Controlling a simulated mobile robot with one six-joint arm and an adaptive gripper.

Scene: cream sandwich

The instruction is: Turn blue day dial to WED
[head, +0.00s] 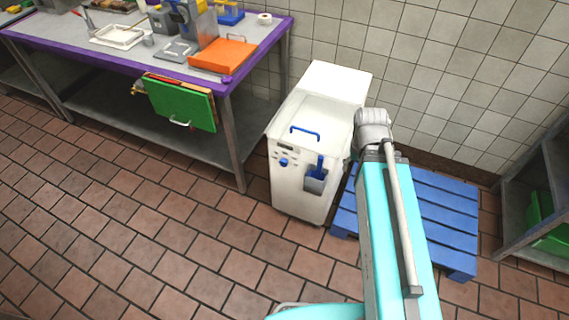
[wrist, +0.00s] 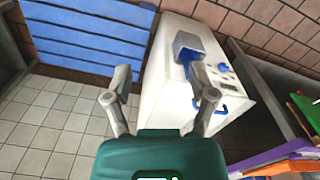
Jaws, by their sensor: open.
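The blue dial (head: 284,162) is a small round knob on the front panel of a white machine (head: 326,115), below a small dark display. In the wrist view the blue dial (wrist: 223,68) is right of my gripper, and the machine (wrist: 165,85) appears turned. Day marks around the dial are too small to read. My gripper (wrist: 160,75) is open and empty, its two fingers apart, with the dial outside them. It touches nothing that I can see. In the head view my arm reaches up beside the machine's right side, and the fingers cannot be made out.
A scoop (head: 315,183) with a blue handle hangs on the machine's front, right of the dial. A blue lid handle (head: 305,132) is above. A blue pallet (head: 440,210) lies to the right. A purple-edged table (head: 120,68) stands left. Tiled floor in front is clear.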

